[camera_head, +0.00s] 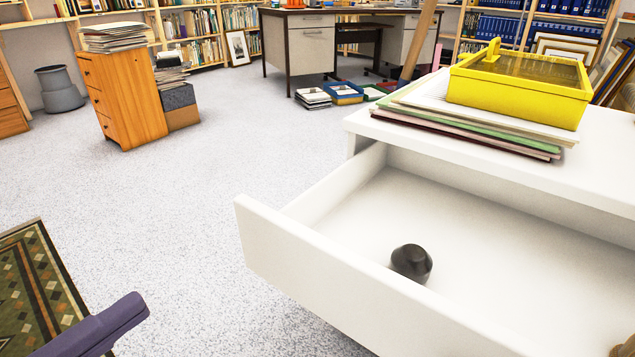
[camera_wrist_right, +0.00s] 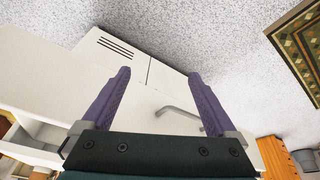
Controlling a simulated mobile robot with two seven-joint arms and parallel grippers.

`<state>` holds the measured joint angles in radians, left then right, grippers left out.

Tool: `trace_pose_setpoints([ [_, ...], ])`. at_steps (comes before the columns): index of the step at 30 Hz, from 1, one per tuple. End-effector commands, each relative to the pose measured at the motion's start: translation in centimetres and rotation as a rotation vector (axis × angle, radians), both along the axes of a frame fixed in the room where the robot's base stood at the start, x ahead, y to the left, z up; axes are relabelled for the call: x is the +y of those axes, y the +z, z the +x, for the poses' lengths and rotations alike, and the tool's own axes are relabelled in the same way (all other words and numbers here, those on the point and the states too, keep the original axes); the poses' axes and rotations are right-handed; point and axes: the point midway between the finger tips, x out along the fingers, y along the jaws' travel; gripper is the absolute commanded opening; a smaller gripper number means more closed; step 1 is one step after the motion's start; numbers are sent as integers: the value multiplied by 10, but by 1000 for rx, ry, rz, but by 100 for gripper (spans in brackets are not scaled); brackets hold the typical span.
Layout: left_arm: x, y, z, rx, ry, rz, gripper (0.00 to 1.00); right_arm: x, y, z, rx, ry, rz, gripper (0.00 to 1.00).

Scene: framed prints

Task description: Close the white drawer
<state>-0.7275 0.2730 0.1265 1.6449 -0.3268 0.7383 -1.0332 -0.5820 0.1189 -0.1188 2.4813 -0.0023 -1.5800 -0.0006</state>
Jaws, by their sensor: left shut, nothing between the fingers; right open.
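The white drawer (camera_head: 375,280) stands well open from a white cabinet (camera_head: 600,185) at the right of the head view. A small dark, rounded object (camera_head: 411,262) lies on its floor. A tan thing shows at the lower right edge, partly cut off. My left gripper (camera_head: 132,308) shows as a purple finger at the lower left of the head view, shut and empty, apart from the drawer front and left of it. My right gripper (camera_wrist_right: 158,73) is open in the right wrist view, its two purple fingers spread with nothing held between them.
A yellow box (camera_head: 520,85) sits on folders (camera_head: 470,125) on the cabinet top. A patterned rug (camera_head: 40,290) lies at the left. An orange wooden drawer unit (camera_head: 125,98) stands farther back. The speckled floor (camera_head: 190,200) left of the drawer is clear.

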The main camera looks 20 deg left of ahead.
Motion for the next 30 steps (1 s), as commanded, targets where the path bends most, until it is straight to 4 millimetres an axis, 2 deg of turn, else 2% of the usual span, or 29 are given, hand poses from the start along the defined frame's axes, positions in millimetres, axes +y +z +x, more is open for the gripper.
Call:
trace_pose_setpoints([
  [5, -8, 2, 23, -9, -4, 0, 0, 0, -5, 0, -1, 0, 0, 93],
  [18, -35, 0, 108, -7, -3, -1, 0, 1, -28, 0, 0, 2, 2, 93],
  [24, -41, 1, 127, -3, -1, -3, 0, 1, -34, 0, 1, 2, 1, 93],
  [30, -43, 2, 131, -1, -1, -3, 0, 1, -34, 0, 1, 2, 1, 93],
])
